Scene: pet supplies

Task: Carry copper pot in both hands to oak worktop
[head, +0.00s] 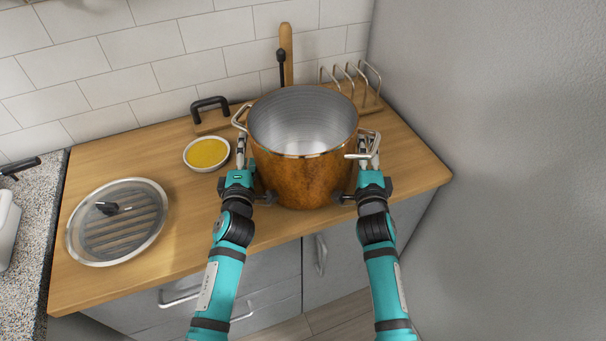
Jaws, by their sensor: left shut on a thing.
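The copper pot (300,180) has a brown hammered side, a silvery inside and a wire handle on each side. It is upright and looks empty, over the front of the oak worktop (185,210). I cannot tell whether its base touches the wood. My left gripper (241,148) is shut on the pot's left handle (238,118). My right gripper (368,147) is at the right handle (358,156), its fingers slightly apart around it. The pot's lower sides are partly hidden by my wrists.
A glass lid (150,218) lies at the worktop's left. A small bowl of yellow food (207,153) and a black-handled thing (209,108) stand left of the pot. A wire rack (371,98) is behind right. A grey wall (500,150) closes the right side.

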